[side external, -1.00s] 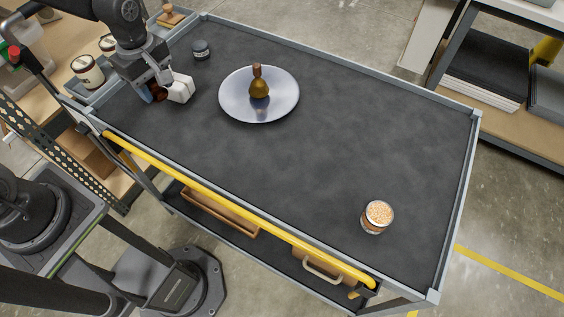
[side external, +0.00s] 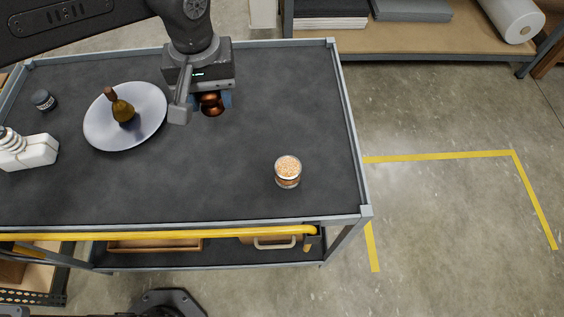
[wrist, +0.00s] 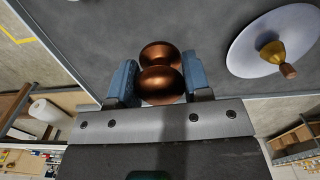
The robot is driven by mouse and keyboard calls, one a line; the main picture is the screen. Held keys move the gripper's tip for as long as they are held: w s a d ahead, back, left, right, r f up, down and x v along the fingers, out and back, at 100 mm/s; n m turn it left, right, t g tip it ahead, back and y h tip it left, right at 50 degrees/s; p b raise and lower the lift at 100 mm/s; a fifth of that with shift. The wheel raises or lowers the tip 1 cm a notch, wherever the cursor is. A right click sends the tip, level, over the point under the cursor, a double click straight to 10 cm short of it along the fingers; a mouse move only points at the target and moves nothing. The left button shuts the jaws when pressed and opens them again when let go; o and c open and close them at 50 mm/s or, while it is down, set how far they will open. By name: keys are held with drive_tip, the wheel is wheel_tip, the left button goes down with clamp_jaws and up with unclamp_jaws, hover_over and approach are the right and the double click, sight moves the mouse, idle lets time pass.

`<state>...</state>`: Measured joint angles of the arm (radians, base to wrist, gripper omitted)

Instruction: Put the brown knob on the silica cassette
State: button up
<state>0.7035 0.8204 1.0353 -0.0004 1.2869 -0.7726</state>
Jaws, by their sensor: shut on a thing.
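My gripper (side external: 212,101) is shut on the brown knob (side external: 211,105), a shiny copper-brown piece with two rounded ends. It hangs above the dark cart top, right of the plate. In the wrist view the knob (wrist: 160,72) sits between the blue fingers of my gripper (wrist: 160,85). The silica cassette (side external: 288,171) is a clear round container with orange beads, standing near the right front of the cart top. It is apart from my gripper, lower and to the right in the side view. It does not show in the wrist view.
A white object (side external: 38,152) and a dark jar (side external: 43,99) stand farther left. The cart top (side external: 240,185) around the cassette is clear. A raised grey rim (side external: 352,135) edges it.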

hover_over(288, 167)
drive_tip(key=shift+m, duration=0.4)
wheel_tip(288, 167, down, 7)
drive_tip(key=shift+r, duration=0.1)
drive_tip(key=shift+f, duration=2)
drive_tip(key=shift+f, duration=0.2)
drive_tip(key=o, duration=1)
